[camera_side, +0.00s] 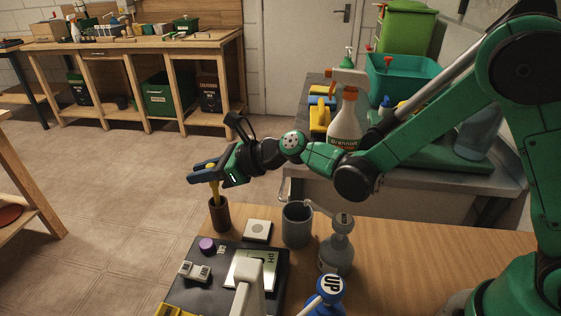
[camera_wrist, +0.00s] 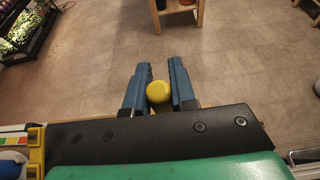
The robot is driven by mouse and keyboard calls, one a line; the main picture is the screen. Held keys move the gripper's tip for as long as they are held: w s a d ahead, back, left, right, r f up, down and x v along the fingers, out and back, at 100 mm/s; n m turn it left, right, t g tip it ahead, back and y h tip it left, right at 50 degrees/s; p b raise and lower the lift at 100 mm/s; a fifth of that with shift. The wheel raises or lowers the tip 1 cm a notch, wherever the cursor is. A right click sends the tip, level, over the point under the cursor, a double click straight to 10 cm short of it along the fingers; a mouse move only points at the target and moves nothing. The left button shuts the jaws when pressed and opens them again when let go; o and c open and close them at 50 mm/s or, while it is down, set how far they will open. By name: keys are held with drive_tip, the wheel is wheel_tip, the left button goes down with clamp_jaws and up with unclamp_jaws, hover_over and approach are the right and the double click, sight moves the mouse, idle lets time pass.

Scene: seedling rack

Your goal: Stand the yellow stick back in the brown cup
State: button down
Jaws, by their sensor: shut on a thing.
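The yellow stick (camera_side: 215,190) is upright, or nearly so, between the fingers of my gripper (camera_side: 206,172). My gripper is shut on it near its upper end. The brown cup (camera_side: 219,216) stands at the table's far left edge, directly below the stick. The stick's lower end meets the cup's mouth in the side view; its tip is hidden, and I cannot tell how deep it sits. In the wrist view, the stick's round yellow top (camera_wrist: 158,92) shows between the blue fingers of my gripper (camera_wrist: 160,88). The cup is hidden there.
A dark pH meter (camera_side: 190,297) with a purple knob (camera_side: 207,245) lies close in front of the cup. A white square block (camera_side: 257,230), a grey mug (camera_side: 297,224) and a grey bottle (camera_side: 337,248) stand to the right. The wooden table (camera_side: 420,250) is clear farther right.

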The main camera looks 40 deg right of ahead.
drive_tip(key=shift+f, duration=0.2)
drive_tip(key=c, duration=0.7)
unclamp_jaws()
drive_tip(key=shift+r, duration=0.1)
drive_tip(key=shift+r, duration=0.15)
drive_tip(key=shift+s+d+r+n+g+h, duration=0.5)
drive_tip(key=shift+s+d+n+h, duration=1.1)
drive_tip(key=shift+s+d+n, duration=2.2)
drive_tip(key=shift+s+d+r+n+g+h, duration=0.45)
drive_tip(key=shift+s+d+n+h, duration=1.7)
drive_tip(key=shift+n, duration=3.05)
drive_tip(key=shift+s+d+r+n+g+h, duration=0.5)
drive_tip(key=shift+s+d+n+h, duration=0.55)
drive_tip(key=shift+s+d+n, duration=2.3)
